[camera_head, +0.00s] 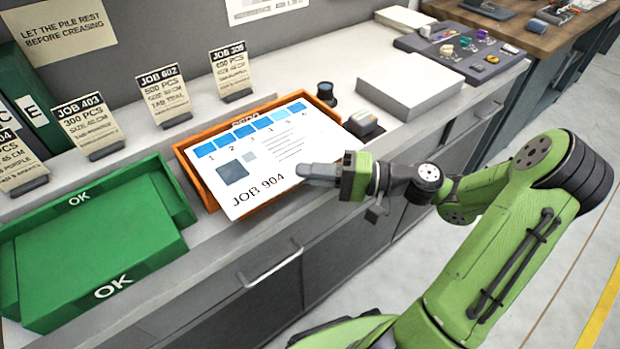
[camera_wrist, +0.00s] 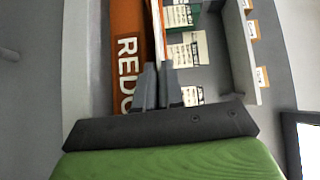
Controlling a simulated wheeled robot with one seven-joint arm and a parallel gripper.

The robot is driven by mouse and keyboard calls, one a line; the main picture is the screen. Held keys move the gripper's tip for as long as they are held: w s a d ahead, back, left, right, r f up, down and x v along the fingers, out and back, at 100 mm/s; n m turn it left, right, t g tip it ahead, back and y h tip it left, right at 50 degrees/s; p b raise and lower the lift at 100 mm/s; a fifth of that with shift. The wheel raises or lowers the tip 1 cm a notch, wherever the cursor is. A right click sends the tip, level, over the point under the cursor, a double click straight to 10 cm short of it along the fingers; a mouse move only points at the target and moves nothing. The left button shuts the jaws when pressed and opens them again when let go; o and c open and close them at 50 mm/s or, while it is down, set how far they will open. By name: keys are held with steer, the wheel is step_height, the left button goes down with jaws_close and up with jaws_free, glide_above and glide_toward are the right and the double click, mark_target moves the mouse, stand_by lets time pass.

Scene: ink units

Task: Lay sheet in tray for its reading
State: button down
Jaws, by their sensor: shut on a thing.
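A white sheet (camera_head: 270,155) marked JOB 904, with a row of numbered blue patches, is above the orange tray (camera_head: 205,192) and hides most of it. The sheet tilts across the tray; I cannot tell whether it touches the rim. My gripper (camera_head: 312,172) is shut on the sheet's near right edge. In the wrist view the fingers (camera_wrist: 158,88) close on the sheet (camera_wrist: 158,30), seen edge-on, beside the orange tray (camera_wrist: 127,20), whose wall reads REDO. A green tray (camera_head: 95,255) marked OK stands to the left.
Job cards (camera_head: 165,95) stand in small holders along the back. A white paper stack (camera_head: 410,84), a small dark-topped device (camera_head: 363,125) and a black cylinder (camera_head: 327,93) lie to the right. A grey tool tray (camera_head: 455,50) is farther right. A drawer handle (camera_head: 270,268) projects from the counter front.

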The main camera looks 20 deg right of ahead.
steer(key=shift+f, duration=0.1)
steer(key=shift+f, duration=0.5)
steer(key=c, duration=1.5)
jaws_free()
steer(key=shift+c, duration=0.2)
